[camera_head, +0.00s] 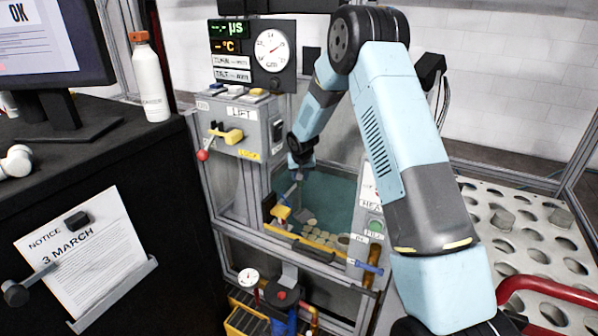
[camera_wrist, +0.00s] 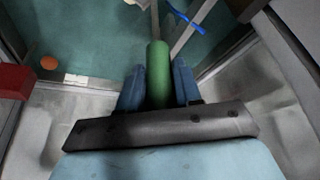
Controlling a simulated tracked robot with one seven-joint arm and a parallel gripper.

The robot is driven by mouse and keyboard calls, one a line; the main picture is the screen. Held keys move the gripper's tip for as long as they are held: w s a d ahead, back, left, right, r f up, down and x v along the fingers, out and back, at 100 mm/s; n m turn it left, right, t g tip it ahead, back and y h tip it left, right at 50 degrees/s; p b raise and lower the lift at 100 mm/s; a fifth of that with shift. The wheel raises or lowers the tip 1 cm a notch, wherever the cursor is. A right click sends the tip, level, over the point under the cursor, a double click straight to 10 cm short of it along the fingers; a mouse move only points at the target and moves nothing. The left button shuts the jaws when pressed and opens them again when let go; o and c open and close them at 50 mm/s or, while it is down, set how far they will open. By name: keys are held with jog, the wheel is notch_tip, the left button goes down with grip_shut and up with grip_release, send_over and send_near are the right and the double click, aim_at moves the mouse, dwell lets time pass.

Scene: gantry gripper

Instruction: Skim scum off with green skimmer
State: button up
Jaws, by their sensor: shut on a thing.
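In the wrist view the green skimmer handle (camera_wrist: 158,72) stands between the two blue fingers of my gripper (camera_wrist: 158,88), which are shut on it. A thin pale rod runs on from the handle's far end; the skimmer's head is not clear. In the head view my gripper (camera_head: 298,177) is over the left part of the tank, and the handle is too small to make out. The tank's teal water (camera_head: 335,192) shows behind and right of my gripper. Several pale beige round patches (camera_head: 318,236), perhaps scum, lie toward the tank's front.
A grey control box (camera_head: 245,128) with a yellow lever stands left of the tank. A yellow piece (camera_head: 281,212) is by the tank's front left. A perforated plate (camera_head: 535,235) is at right. The wrist view shows an orange ball (camera_wrist: 49,62) and a blue strip (camera_wrist: 184,19).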

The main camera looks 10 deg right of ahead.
aim_at(300, 194)
jog(key=shift+f, duration=4.75)
jog(key=shift+s+d, duration=3.95)
jog(key=shift+d, duration=1.9)
notch_tip(300, 194, up, 16)
